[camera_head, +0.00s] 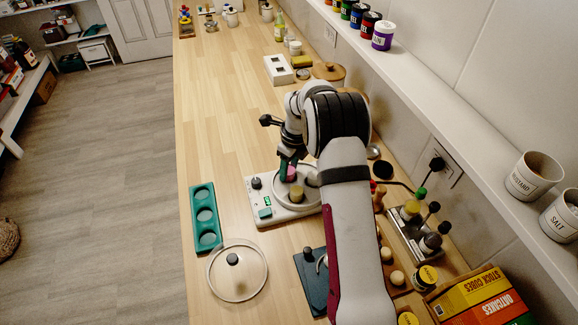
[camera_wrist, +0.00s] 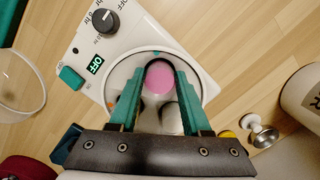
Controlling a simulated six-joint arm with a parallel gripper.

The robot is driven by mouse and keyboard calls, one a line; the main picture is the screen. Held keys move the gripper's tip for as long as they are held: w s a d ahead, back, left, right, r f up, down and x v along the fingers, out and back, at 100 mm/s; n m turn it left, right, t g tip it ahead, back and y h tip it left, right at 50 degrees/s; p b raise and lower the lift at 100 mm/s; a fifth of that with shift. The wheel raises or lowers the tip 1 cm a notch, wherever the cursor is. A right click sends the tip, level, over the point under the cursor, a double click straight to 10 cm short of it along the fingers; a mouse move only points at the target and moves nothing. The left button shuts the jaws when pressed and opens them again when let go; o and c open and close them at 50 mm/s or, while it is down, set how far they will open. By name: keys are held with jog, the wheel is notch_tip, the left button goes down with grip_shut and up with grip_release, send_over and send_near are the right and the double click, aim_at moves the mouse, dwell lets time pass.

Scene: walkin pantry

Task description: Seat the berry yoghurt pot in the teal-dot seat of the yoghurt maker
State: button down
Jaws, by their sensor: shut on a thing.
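The berry yoghurt pot shows as a pink top (camera_wrist: 159,77) between the teal fingers of my gripper (camera_wrist: 158,84), which is shut on it. In the head view the pink pot (camera_head: 291,174) is partly hidden by my gripper (camera_head: 287,167), over the round well of the white yoghurt maker (camera_head: 259,184). The yoghurt maker (camera_wrist: 88,50) has a knob, a teal button and a display reading OFF. A yellowish pot (camera_head: 297,194) stands in the well. Pale round shapes lie behind the held pot in the wrist view.
A teal tray (camera_head: 205,218) with round recesses lies left of the yoghurt maker, and a glass lid (camera_head: 237,270) lies in front. A dark stand (camera_head: 312,280) and a bottle rack (camera_head: 415,230) are nearby. The wall shelf (camera_head: 440,100) runs along the right.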

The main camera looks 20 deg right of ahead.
jog(key=shift+c, duration=0.4)
grip_release()
notch_tip(320, 180, up, 7)
dwell(0.8)
